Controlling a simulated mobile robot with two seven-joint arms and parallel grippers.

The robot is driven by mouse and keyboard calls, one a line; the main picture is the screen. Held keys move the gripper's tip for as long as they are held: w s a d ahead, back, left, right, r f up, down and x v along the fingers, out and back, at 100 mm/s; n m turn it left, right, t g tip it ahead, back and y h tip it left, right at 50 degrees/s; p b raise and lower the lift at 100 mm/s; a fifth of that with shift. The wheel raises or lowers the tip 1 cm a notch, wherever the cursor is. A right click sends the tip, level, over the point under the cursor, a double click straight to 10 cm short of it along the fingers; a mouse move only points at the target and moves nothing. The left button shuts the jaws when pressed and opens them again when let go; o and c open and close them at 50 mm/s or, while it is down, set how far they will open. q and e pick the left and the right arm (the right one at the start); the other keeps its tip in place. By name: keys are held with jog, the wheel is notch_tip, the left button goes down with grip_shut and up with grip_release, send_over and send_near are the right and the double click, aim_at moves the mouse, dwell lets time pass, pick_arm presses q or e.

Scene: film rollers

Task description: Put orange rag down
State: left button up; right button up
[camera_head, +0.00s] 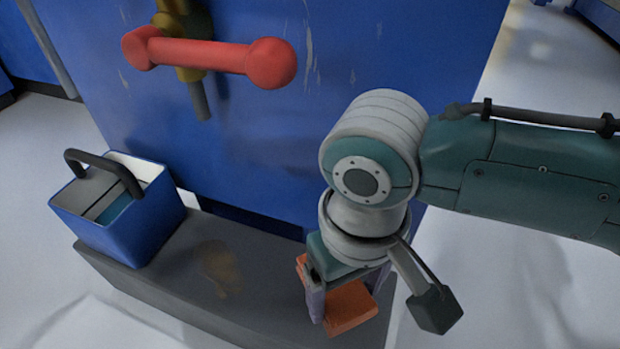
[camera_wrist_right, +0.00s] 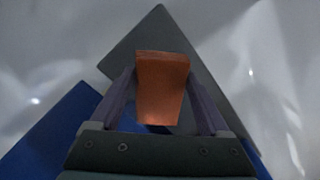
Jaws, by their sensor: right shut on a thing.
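The orange rag (camera_head: 350,308) is a small folded block at the right end of a grey ledge. My right gripper (camera_head: 318,300) is shut on it, with the fingers on either side. In the right wrist view the rag (camera_wrist_right: 162,88) sits between the two fingers of the right gripper (camera_wrist_right: 162,105), with the grey ledge (camera_wrist_right: 150,35) behind it. I cannot tell whether the rag touches the ledge. My left gripper is not in view.
A blue bucket (camera_head: 135,225) with a dark handle stands on the ledge's left end. The ledge middle is clear, with a brown stain (camera_head: 218,268). A blue cabinet (camera_head: 270,140) rises behind, with a red lever (camera_head: 215,57) sticking out.

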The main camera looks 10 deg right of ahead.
aim_at(343, 307)
notch_tip(343, 307, down, 4)
jog(key=b, duration=0.3)
jog(key=shift+r, duration=0.1)
jog(key=o, duration=1.3)
